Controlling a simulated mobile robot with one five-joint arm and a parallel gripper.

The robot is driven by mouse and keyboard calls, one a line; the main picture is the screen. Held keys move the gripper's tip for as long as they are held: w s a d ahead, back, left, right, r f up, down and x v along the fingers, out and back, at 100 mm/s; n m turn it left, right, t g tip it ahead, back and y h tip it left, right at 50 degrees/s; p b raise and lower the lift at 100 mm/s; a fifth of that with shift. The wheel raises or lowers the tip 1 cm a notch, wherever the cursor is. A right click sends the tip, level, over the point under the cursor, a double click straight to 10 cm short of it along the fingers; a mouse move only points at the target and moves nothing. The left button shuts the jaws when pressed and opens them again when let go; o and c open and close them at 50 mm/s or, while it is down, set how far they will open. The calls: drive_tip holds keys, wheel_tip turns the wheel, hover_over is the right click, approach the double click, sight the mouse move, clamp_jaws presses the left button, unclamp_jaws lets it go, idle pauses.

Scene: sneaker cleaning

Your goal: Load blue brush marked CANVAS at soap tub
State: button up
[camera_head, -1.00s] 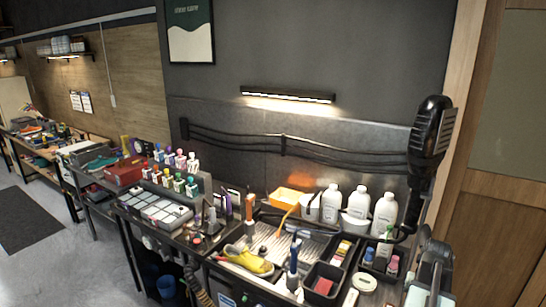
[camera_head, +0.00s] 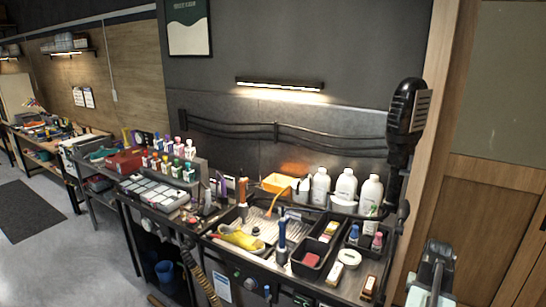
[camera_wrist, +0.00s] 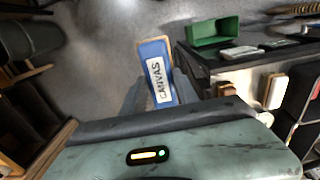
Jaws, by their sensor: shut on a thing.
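My gripper (camera_wrist: 157,88) is shut on the blue brush marked CANVAS (camera_wrist: 158,82) in the wrist view. The brush has a white label and a tan edge at its far end, and it is held over the floor beside a bench. In the head view my arm shows at the lower right, and the held brush cannot be made out. A round white tub (camera_head: 349,257) stands on the bench at the right, left of my arm. It may be the soap tub; no label can be read.
A yellow sneaker (camera_head: 240,238) lies by a metal rack on the bench. White bottles (camera_head: 345,186), an orange tub (camera_head: 277,182) and black bins (camera_head: 310,262) crowd the bench. In the wrist view a green tray (camera_wrist: 213,32) sits near the bench edge.

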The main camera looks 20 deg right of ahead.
wheel_tip(320, 180, down, 11)
drive_tip(key=b, duration=0.9)
drive_tip(key=shift+r, duration=0.15)
drive_tip(key=shift+w, duration=0.15)
